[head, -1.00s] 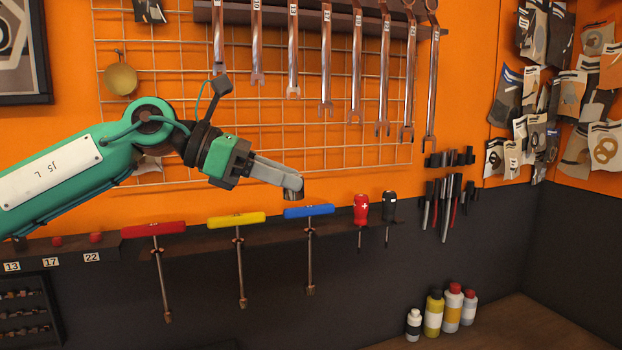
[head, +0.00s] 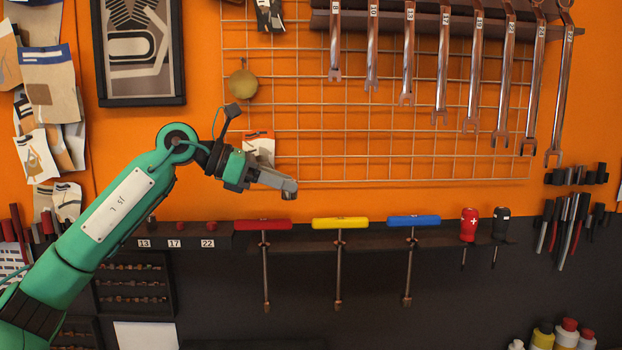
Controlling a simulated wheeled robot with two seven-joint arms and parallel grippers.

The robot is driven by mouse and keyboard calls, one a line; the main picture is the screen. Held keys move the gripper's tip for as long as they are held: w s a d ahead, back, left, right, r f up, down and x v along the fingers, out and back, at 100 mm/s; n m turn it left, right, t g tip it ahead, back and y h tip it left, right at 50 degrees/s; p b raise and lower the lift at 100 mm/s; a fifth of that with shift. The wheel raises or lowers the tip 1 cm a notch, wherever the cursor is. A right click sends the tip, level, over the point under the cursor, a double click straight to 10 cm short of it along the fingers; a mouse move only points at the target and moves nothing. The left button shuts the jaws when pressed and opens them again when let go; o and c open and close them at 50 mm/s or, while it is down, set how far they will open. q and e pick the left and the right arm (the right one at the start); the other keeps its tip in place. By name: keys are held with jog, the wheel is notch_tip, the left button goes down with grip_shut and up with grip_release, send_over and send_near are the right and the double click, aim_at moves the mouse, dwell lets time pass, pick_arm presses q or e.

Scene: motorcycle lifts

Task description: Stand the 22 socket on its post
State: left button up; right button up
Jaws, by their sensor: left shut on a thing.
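My left gripper (head: 288,186) comes in from the left and is shut on a small grey metal socket (head: 290,194), mostly hidden by the fingers. It is in the air above the right end of the red T-handle. The post rail (head: 190,242) is lower and to the left of the gripper, with labels 13, 17 and 22. The post above label 22 (head: 208,227) shows a bare red top, as does the post above label 17 (head: 180,227). A dark piece (head: 151,223) stands above label 13. My right gripper is not in view.
Red (head: 263,225), yellow (head: 341,223) and blue (head: 414,221) T-handles hang right of the posts, their bars just above the shelf edge. Two screwdrivers (head: 469,225) stand further right. Wrenches (head: 441,60) hang above. The air above the posts looks clear.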

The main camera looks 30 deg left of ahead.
pick_arm(q)
jog(key=a+f+n+t+y, duration=0.1)
jog(key=a, duration=0.4)
jog(key=s+a+n+y, duration=0.1)
jog(key=a, duration=0.4)
jog(key=s+a+f+n+t+y, duration=0.1)
jog(key=a, duration=0.5)
jog(key=shift+s+f+n+t, duration=0.25)
jog(key=shift+f+n+t, duration=0.05)
jog(key=shift+s+a+y, duration=0.25)
jog(key=shift+a+y, duration=0.05)
jog(key=shift+a, duration=0.35)
jog(key=b, duration=0.4)
send_over(203, 230)
jog(key=shift+w+d+f, duration=0.1)
jog(key=shift+f, duration=1.05)
jog(key=shift+w+d+f, duration=0.1)
jog(key=shift+f, duration=1.05)
jog(key=shift+s+r, duration=0.1)
jog(key=shift+s, duration=0.1)
jog(key=shift+f+b, duration=0.7)
jog(key=shift+f, duration=0.15)
jog(key=o, duration=1.1)
jog(key=shift+a, duration=0.1)
